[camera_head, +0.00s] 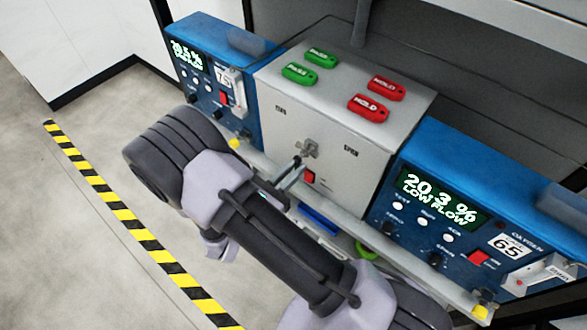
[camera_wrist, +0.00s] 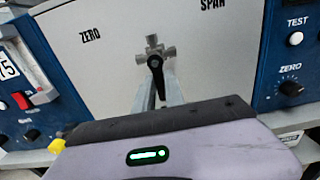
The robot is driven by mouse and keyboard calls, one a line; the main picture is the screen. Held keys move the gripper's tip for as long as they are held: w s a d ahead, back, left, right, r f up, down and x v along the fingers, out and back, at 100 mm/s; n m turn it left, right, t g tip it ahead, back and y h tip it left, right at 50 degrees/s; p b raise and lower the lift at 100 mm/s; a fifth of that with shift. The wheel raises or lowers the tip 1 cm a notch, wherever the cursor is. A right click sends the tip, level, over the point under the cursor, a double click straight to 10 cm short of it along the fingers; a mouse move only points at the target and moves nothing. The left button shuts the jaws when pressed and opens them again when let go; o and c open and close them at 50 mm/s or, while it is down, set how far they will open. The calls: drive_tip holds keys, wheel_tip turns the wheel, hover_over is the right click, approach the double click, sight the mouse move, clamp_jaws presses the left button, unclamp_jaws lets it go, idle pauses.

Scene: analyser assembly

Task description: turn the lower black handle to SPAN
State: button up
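The black handle (camera_wrist: 156,72) hangs straight down from a grey metal cross-shaped valve fitting (camera_wrist: 153,48) on the grey box front, in the wrist view. The SPAN label (camera_wrist: 213,4) is at upper right of the fitting and the ZERO label (camera_wrist: 90,34) at upper left. In the head view the fitting (camera_head: 307,149) is on the middle of the box front; the handle is hard to tell there. My gripper (camera_wrist: 160,88) is open, its two grey fingers on either side of the handle's lower part. I cannot tell whether either finger touches it.
The grey box (camera_head: 330,140) carries green and red tags on top. Blue analyser units stand at left (camera_head: 213,40) and right (camera_head: 470,170). A metal rail (camera_head: 345,228) runs along the front below them.

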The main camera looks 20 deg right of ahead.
clamp_jaws()
drive_tip(key=shift+s+d+r+n+p, duration=0.4)
drive_tip(key=shift+n+p, duration=1.5)
drive_tip(key=shift+n, duration=1.1)
drive_tip(key=shift+s+d+r+n+p, duration=0.2)
drive_tip(key=shift+s+r+n+p, duration=0.3)
drive_tip(key=shift+n+p, duration=1.95)
drive_tip(key=shift+s+d+r+n+p, duration=0.45)
drive_tip(key=shift+n+p, duration=0.85)
drive_tip(key=shift+n, duration=2.25)
drive_tip(key=shift+w+a+r, duration=0.1)
drive_tip(key=shift+w+a, duration=0.05)
drive_tip(key=o, duration=0.8)
unclamp_jaws()
